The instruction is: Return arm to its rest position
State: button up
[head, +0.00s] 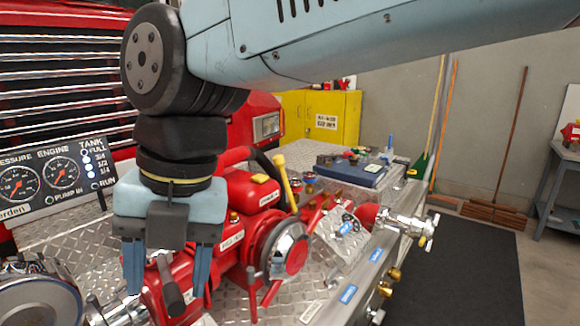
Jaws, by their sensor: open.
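My gripper (167,268) hangs from my blue-grey arm in the left half of the head view, pointing down. Its two blue fingers are apart with a gap between them. It is in front of the red pump (238,215), and its fingertips overlap the pump's lower left red part in the picture. I cannot tell whether they touch it. A red lever with a dark grey end (172,290) shows between the fingers, and I cannot tell its depth. My gripper and arm hide part of the pump and the gauge panel behind.
A gauge panel (48,184) stands at the left. The diamond-plate bumper (293,268) carries the pump, silver outlet valve (405,222) and blue case (350,170). Behind are a yellow cabinet (322,117) and leaning poles (511,130). Open floor with a black mat (455,270) lies right.

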jog(key=w+d+f+m+t, duration=0.1)
jog(key=w+d+m+t, duration=0.3)
jog(key=w+d+m, duration=1.2)
jog(key=d+f+m+t+h, duration=0.1)
jog(key=d+m, duration=0.9)
jog(key=m, duration=0.1)
jog(key=s+d+f+m+t+h, duration=0.1)
jog(key=d+m, duration=0.9)
jog(key=m, duration=0.1)
jog(key=shift+s+f+m, duration=0.25)
jog(key=shift+f+m, duration=0.15)
